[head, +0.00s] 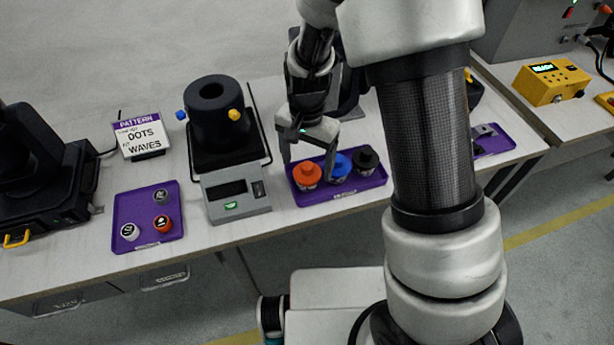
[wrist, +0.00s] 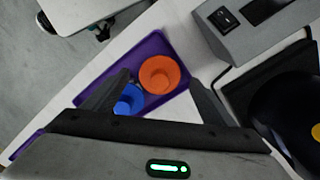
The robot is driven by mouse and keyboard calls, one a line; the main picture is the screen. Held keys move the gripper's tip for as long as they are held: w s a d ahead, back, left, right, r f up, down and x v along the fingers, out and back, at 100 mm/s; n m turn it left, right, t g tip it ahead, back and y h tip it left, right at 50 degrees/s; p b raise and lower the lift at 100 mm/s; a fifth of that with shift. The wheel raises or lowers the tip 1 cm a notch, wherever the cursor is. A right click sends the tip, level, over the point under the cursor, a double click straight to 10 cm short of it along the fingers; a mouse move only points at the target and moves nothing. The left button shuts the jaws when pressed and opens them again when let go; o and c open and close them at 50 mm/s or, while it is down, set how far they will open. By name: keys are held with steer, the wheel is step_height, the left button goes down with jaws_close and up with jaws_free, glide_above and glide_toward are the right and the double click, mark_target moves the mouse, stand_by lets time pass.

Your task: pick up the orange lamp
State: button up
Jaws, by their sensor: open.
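The orange lamp (head: 306,175) stands upright at the left end of a purple tray (head: 340,195), beside a blue lamp (head: 341,167) and a black lamp (head: 367,159). My gripper (head: 309,158) is open and points down over the orange lamp. In the wrist view the orange lamp (wrist: 160,75) shows between and just beyond the fingertips of the gripper (wrist: 158,80). The blue lamp (wrist: 127,101) is partly hidden behind one finger there. The black lamp does not show in the wrist view. I cannot tell whether any finger touches a lamp.
A grey scale-like box (head: 234,197) and a dark can with coloured knobs (head: 214,112) stand left of the tray. A second purple tray (head: 122,215) holds small round pieces. A pattern sign (head: 141,135) stands behind it. A yellow box (head: 553,82) is at far right.

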steer(key=shift+f, duration=0.75)
steer(key=c, duration=1.3)
steer(key=shift+r, duration=0.15)
step_height(320, 180, up, 10)
steer(key=shift+f+p, duration=0.1)
steer(key=shift+p, duration=0.5)
